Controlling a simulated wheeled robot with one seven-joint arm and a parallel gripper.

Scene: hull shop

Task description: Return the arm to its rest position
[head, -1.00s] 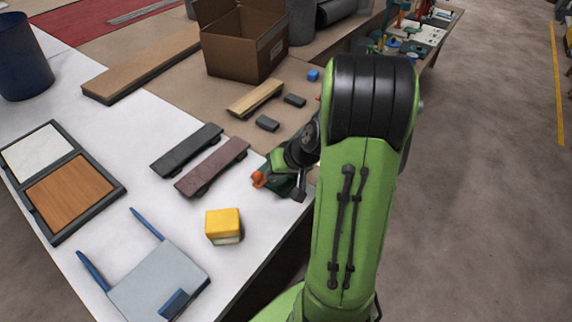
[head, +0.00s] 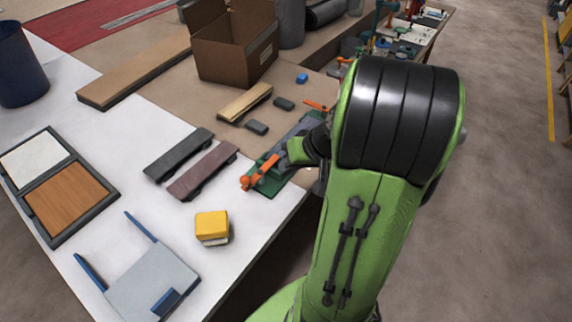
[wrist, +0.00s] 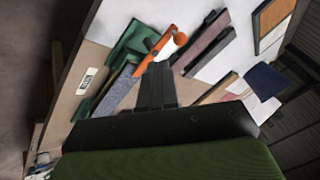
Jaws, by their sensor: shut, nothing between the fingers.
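My arm (head: 375,210) stands at the right of the workbench in the head view, bent at its black joint. A green wrist part shows to the left of that joint, and my gripper's fingers cannot be made out there. In the wrist view my gripper (wrist: 156,82) is shut and empty. It shows in front of a green fixture with an orange clamp, apparently apart from it. The green fixture (head: 262,186) with its orange clamp handle (head: 262,170) lies on the bench in the head view, partly hidden by my arm.
The bench holds a yellow block (head: 212,224), a grey tray with blue handles (head: 150,280), dark and maroon bars (head: 203,170), a two-panel frame (head: 108,190), a cardboard box (head: 222,62) and a blue bin (head: 18,70). The floor (head: 500,200) to the right is clear.

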